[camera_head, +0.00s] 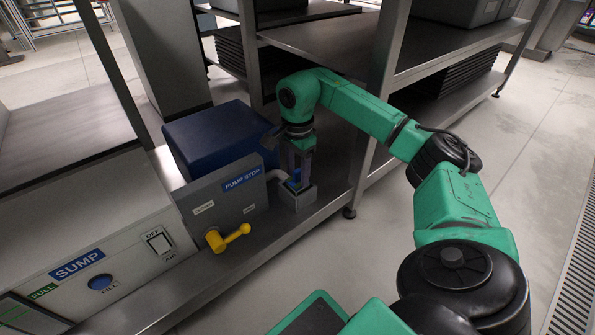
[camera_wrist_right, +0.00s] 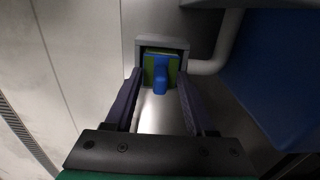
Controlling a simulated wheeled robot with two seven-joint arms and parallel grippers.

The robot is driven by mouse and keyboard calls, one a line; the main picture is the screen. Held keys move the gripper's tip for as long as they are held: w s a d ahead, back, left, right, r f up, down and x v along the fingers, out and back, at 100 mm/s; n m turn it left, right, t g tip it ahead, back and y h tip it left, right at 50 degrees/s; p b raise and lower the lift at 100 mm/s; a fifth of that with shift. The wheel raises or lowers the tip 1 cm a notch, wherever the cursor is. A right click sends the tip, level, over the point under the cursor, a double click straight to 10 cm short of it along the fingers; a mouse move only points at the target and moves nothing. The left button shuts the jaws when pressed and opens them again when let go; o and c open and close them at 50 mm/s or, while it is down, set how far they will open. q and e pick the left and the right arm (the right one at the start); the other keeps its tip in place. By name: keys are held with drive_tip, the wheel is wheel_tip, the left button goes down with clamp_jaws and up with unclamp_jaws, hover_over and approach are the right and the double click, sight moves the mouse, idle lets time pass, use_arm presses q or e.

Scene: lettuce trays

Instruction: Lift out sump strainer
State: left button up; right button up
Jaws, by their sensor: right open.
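The sump strainer (camera_wrist_right: 160,75) shows in the right wrist view as a blue handle over a green part, seated in a square grey housing (camera_wrist_right: 140,44). In the head view a small bit of the blue strainer (camera_head: 296,183) shows in the grey housing (camera_head: 298,201), beside the pump stop panel. My right gripper (camera_head: 297,172) points down over the housing. In the wrist view its two fingers (camera_wrist_right: 158,88) are open, one to each side of the blue handle, with visible gaps. The strainer's lower part is hidden in the housing. My left gripper is not in view.
A grey pump stop panel (camera_head: 240,202) with a yellow valve lever (camera_head: 228,238) stands left of the housing. A blue tank (camera_head: 215,140) stands behind, and a grey pipe (camera_head: 277,174) joins the housing. A white sump box (camera_head: 130,265) and a shelf post (camera_head: 372,120) flank the area.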

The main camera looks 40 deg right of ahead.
drive_tip(key=shift+r, duration=0.2)
drive_tip(key=shift+c, duration=0.3)
clamp_jaws()
idle(0.9)
